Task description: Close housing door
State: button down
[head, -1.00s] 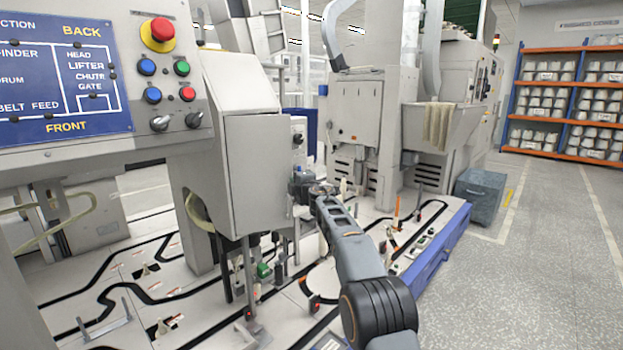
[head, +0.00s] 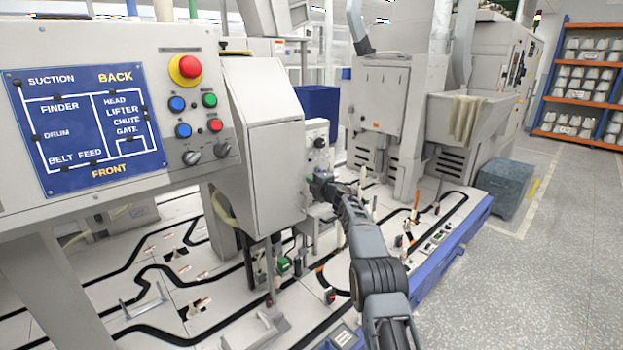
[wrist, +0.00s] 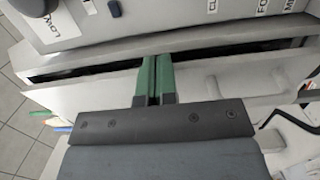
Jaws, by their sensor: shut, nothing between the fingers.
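The housing (head: 262,92) is a pale grey box beside the control panel in the head view. Its large flat front panel, seemingly the door (head: 276,172), faces me; I cannot tell from there how far it stands open. My gripper (head: 322,188) is at the lower right of the housing, below a face with dark knobs. In the wrist view my gripper (wrist: 154,72) has its green fingers together and empty, over a pale panel (wrist: 90,92). The fingertips reach a dark slit between that panel and a labelled face. I cannot tell whether they touch.
The control panel (head: 205,125) with coloured buttons stands at the left. A pale base plate (head: 130,270) with black tracks and small posts lies below. A grey-blue bin (head: 504,188) stands right of the machine. The floor (head: 530,270) at the right is clear.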

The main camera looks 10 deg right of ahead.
jog(key=shift+w+a, duration=0.1)
jog(key=shift+a, duration=0.15)
dwell(0.3)
